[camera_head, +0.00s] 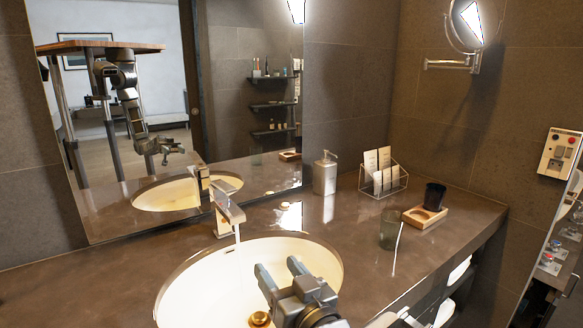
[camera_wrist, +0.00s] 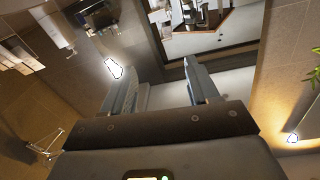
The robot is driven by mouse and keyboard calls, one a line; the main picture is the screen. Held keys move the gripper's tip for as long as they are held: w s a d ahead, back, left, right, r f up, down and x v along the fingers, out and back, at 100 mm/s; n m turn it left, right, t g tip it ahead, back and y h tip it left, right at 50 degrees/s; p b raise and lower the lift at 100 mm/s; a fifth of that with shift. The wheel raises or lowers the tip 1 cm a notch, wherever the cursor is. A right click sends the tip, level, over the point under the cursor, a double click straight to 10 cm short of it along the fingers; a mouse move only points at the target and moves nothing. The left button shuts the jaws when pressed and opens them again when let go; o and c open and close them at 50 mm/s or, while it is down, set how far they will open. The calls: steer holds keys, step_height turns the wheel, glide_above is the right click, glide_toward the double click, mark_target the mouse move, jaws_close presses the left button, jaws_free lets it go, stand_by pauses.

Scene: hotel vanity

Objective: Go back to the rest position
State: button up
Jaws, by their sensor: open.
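My gripper (camera_head: 279,272) is over the front right part of the white oval sink (camera_head: 185,290) in the head view. Its two fingers are apart, with nothing between them. The fingers also show in the wrist view (camera_wrist: 170,85), spread and empty, with the mirror and walls beyond them. My arm's reflection shows in the mirror. Water runs from the faucet (camera_head: 228,203) into the sink.
A round mirror (camera_head: 464,25) is wall-mounted. The left counter is clear.

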steer(key=s+d+f+m+h, duration=0.2)
steer(key=s+d+f, duration=0.15)
steer(key=s, duration=0.55)
steer(key=s+d+f+m+h, duration=0.25)
steer(key=s+d, duration=0.25)
steer(key=s, duration=0.3)
steer(key=s+d+f+m+h, duration=0.15)
steer(key=s+d+f, duration=0.25)
steer(key=s, duration=0.5)
steer(key=s+d+r+h, duration=0.1)
steer(key=s+d+r, duration=0.1)
steer(key=s, duration=0.5)
steer(key=s+d+r+n+h, duration=0.1)
steer(key=s+d+r, duration=0.1)
steer(key=s+d, duration=0.3)
steer(key=s+d+r+g+h, duration=0.1)
steer(key=s+d, duration=0.3)
steer(key=s, duration=0.5)
steer(key=shift+r+n, duration=0.4)
steer(key=shift+r, duration=0.1)
